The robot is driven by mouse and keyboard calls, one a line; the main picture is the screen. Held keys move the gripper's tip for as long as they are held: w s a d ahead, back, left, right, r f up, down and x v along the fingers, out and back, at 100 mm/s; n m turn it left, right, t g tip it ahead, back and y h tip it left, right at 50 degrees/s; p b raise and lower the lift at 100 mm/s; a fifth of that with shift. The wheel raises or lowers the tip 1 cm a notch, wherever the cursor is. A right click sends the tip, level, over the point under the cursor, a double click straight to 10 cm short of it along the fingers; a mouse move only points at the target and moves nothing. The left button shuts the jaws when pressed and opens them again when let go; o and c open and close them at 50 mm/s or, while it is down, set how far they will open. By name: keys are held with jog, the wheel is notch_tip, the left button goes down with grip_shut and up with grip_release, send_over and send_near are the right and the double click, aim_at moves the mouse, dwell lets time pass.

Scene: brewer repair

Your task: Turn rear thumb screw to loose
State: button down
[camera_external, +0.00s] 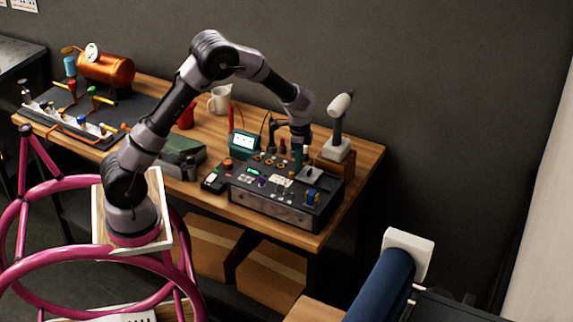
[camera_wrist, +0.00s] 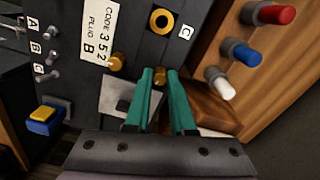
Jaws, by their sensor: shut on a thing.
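My gripper (camera_wrist: 160,75) points down at the metal plate (camera_wrist: 117,97) on the dark brewer panel (camera_wrist: 130,35). Its two green fingers are closed around the rear thumb screw (camera_wrist: 159,77), which is mostly hidden between the fingertips. The other thumb screw (camera_wrist: 117,62), brass-coloured, sits free at the plate's opposite corner, left of the fingers. In the external view my gripper (camera_external: 298,155) reaches down at the back right of the brewer control box (camera_external: 280,207), next to the plate (camera_external: 310,174).
A wooden block with red (camera_wrist: 276,14), blue (camera_wrist: 247,54) and white (camera_wrist: 223,88) pegs stands close on the right. A blue-and-yellow switch (camera_wrist: 45,120) is at left. A white-headed tool (camera_external: 340,125) stands behind the box.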

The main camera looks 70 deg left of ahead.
jog(key=shift+n, duration=1.8)
jog(key=c, duration=0.8)
grip_release()
jog(key=shift+o, duration=0.2)
jog(key=shift+d, duration=0.1)
